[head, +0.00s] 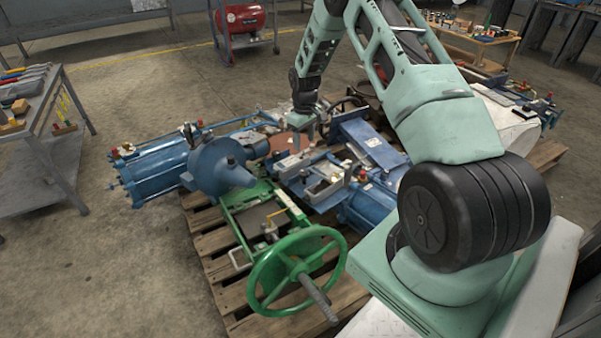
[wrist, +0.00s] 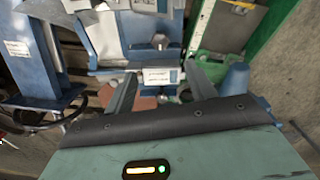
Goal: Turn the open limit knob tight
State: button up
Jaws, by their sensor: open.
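My gripper (head: 308,128) hangs over the middle of a blue actuator on a wooden pallet, fingers pointing down. In the wrist view, its two fingers (wrist: 160,80) are spread apart with nothing held between them. A white label plate (wrist: 158,75) on the blue body shows between the fingertips. A grey bolt-like knob (wrist: 160,41) stands in a blue bracket beyond it. I cannot tell for sure which part is the open limit knob, as the label is too small to read.
A green handwheel (head: 290,262) with a long threaded stem stands at the pallet's (head: 218,268) near end. A blue cylinder (head: 158,168) reaches left. A tool bench (head: 40,135) is at far left. A red compressor (head: 242,18) stands behind. Concrete floor is clear at left.

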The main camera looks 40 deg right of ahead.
aim_at(304, 172)
notch_tip(304, 172, down, 14)
jog(key=b, duration=0.3)
jog(key=shift+r+b, duration=0.25)
jog(key=shift+b, duration=0.05)
jog(key=c, duration=1)
